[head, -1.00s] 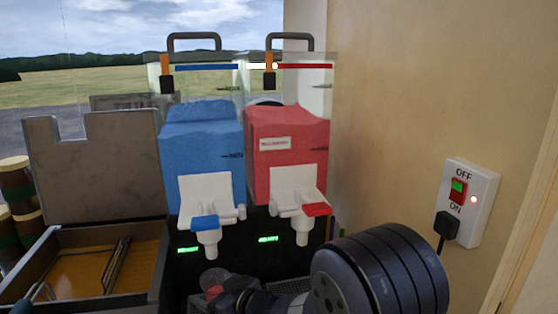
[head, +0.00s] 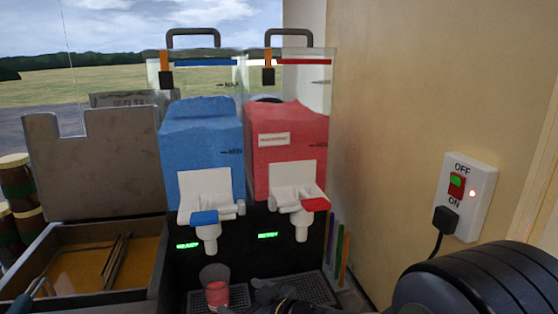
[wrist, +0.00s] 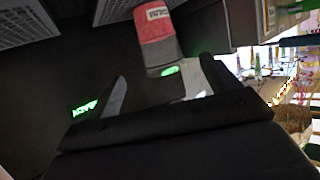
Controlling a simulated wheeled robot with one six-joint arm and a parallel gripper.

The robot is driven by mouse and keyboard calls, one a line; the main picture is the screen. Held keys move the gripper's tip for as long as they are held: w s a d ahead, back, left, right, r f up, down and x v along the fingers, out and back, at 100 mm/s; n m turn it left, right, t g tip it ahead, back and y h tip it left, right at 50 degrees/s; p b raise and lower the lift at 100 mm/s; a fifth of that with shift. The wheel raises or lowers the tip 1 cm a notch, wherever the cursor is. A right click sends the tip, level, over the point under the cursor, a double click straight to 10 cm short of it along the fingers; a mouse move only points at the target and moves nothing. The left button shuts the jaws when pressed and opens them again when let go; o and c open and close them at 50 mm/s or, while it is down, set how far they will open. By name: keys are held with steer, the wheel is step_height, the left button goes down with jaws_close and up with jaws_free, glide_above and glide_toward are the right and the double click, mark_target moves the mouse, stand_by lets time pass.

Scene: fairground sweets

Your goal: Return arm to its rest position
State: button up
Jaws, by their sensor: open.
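My gripper (head: 272,290) is open and empty, low in front of the slush machine, just right of a clear cup (head: 215,275) holding red slush. The cup stands on the left drip tray, below the blue tap (head: 205,217). In the wrist view my two fingers (wrist: 166,88) are spread apart, and the red-filled cup (wrist: 155,38) lies beyond them, clear of both. My dark arm fills the lower right corner of the head view and hides part of the counter.
The machine has a blue tank (head: 202,145) and a red tank (head: 290,150), with a red tap (head: 314,204). A wall switch with a plug (head: 468,197) is at right, above my arm. An open metal box (head: 150,285) stands at left. Coloured straws (head: 338,245) stand by the wall.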

mark_target(220, 292)
steer(key=x, duration=1.1)
steer(key=shift+f, duration=0.15)
steer(key=shift+s+d+r, duration=0.15)
steer(key=shift+s+r, duration=0.05)
steer(key=shift+s, duration=0.25)
steer(key=shift+s+d+r, duration=0.2)
steer(key=shift+s+r, duration=0.05)
steer(key=shift+s, duration=0.15)
steer(key=shift+s+d+r, duration=0.1)
steer(key=shift+s, duration=0.25)
